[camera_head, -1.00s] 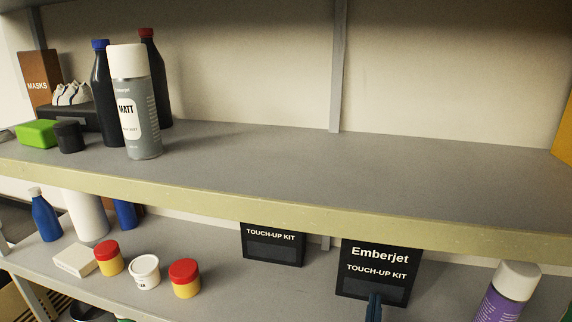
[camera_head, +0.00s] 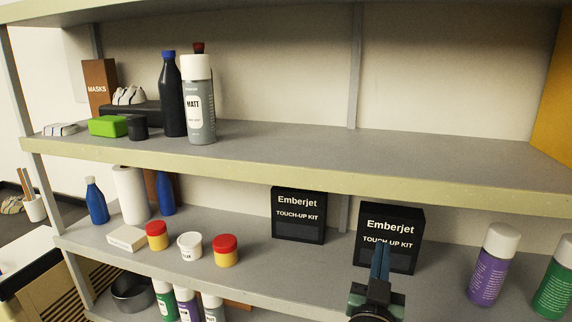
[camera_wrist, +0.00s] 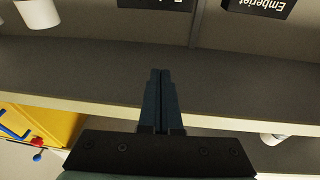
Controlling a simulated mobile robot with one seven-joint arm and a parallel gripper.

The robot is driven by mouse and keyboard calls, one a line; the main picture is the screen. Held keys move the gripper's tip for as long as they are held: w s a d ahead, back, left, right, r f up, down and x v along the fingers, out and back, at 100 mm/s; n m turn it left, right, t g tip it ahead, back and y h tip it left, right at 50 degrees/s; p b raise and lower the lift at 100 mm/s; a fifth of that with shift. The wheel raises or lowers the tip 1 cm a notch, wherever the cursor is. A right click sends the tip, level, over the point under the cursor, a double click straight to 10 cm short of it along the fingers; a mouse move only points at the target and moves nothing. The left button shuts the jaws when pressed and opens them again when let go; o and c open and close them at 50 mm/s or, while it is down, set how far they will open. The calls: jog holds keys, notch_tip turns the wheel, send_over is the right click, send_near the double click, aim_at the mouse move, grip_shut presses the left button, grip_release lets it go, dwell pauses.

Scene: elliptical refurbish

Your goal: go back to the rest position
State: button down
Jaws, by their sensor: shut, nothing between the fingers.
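My gripper (camera_head: 380,262) is at the lower right of the head view, in front of the middle shelf. Its dark blue fingers are together with nothing between them. It overlaps the right Emberjet touch-up kit box (camera_head: 404,222) in the picture. In the wrist view my gripper (camera_wrist: 159,72) points over a bare grey shelf surface (camera_wrist: 90,65), fingers closed. A second Emberjet touch-up kit (camera_head: 299,226) stands to the left on the same shelf.
The upper shelf (camera_head: 300,148) holds a MATT spray can (camera_head: 200,105), dark bottles and a masks box (camera_head: 99,88) at left. Purple (camera_head: 492,270) and green cans (camera_head: 553,280) stand right of my gripper. Red-lidded jars (camera_head: 225,250) stand left. Shelf edges run across.

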jog(key=s+a+r+t+y+b, duration=0.15)
jog(key=s+a+r, duration=0.35)
jog(key=r, duration=0.6)
jog(key=s+a+r+t, duration=0.3)
jog(key=s+a+r, duration=0.1)
jog(key=r, duration=0.7)
jog(key=s+a+r+n+t+y, duration=0.2)
jog(key=s+a+r, duration=0.2)
jog(key=s+r, duration=0.1)
jog(key=s+a+r+n+t+y+b, duration=0.1)
jog(key=s+a+r+n+t+y, duration=0.1)
jog(key=s, duration=0.6)
notch_tip(320, 180, up, 4)
jog(key=shift+s+a+f+n+y+b, duration=0.2)
jog(key=shift+s+a+n+y+b, duration=0.1)
jog(key=shift+a+y, duration=0.65)
